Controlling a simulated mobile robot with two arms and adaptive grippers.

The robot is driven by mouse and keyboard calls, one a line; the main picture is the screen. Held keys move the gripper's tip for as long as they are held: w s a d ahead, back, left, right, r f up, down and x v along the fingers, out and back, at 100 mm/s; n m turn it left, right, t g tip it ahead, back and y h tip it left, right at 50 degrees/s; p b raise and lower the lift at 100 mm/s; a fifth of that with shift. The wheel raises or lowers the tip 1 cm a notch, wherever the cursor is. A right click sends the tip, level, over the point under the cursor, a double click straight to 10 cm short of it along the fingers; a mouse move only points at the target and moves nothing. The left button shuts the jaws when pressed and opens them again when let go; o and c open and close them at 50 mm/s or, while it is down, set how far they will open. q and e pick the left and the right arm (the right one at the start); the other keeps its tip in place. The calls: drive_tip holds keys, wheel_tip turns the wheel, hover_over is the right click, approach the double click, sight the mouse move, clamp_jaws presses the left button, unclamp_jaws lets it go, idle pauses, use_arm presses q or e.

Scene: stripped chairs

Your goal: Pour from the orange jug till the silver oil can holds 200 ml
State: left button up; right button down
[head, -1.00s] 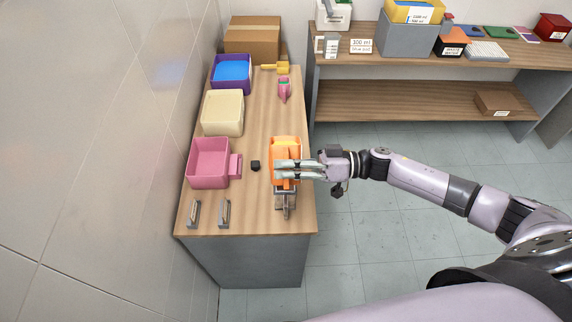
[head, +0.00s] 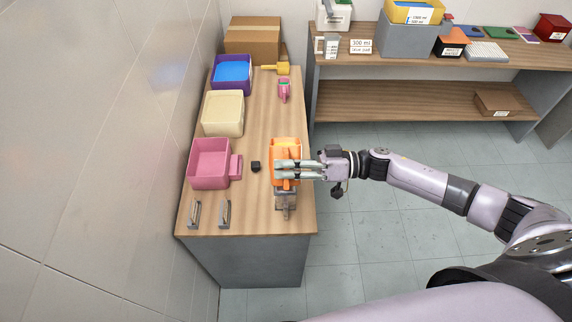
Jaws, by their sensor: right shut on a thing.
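The orange jug (head: 287,150) is near the right edge of the wooden table. My right gripper (head: 280,170) comes in from the right and is shut on the jug, with its fingers across the front part of it. The silver oil can (head: 285,201) stands just in front of the jug, close below the fingers. Its top is partly hidden by the jug and the gripper, and I cannot see the level inside it. I cannot tell whether liquid is flowing. My left gripper is not in view.
Pink (head: 209,165), cream (head: 222,115) and purple (head: 231,75) bins line the table's left side by the wall. A small black block (head: 256,166) and two metal pieces (head: 224,212) lie nearby. A shelf with a "300 ml" sign (head: 360,46) stands at the back right.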

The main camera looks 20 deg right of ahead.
drive_tip(key=shift+w+r+m, duration=0.3)
drive_tip(key=shift+r+m, duration=0.15)
drive_tip(key=shift+m, duration=0.35)
idle(2.6)
drive_tip(key=shift+s+f+n+b, duration=0.2)
drive_tip(key=shift+f+n+b, duration=0.2)
drive_tip(key=shift+n, duration=0.1)
drive_tip(key=shift+s+f+n+b, duration=0.2)
drive_tip(key=shift+f+n+b, duration=0.2)
drive_tip(key=shift+n, duration=0.4)
wheel_tip(320, 180, down, 2)
drive_tip(key=n+b, duration=0.2)
drive_tip(key=shift+s+a+f+n+b, duration=0.1)
drive_tip(key=shift+s+f+n+b, duration=0.05)
drive_tip(key=shift+n+b, duration=0.2)
drive_tip(key=shift+f+n+b, duration=0.2)
drive_tip(key=shift+n+b, duration=0.2)
drive_tip(key=shift+n, duration=0.05)
drive_tip(key=shift+f+n+b, duration=0.6)
drive_tip(key=shift+f+b, duration=0.25)
drive_tip(key=shift+b, duration=0.2)
drive_tip(key=shift+w+f+n+b, duration=0.3)
drive_tip(key=shift+n+b, duration=0.2)
drive_tip(key=shift+b, duration=0.1)
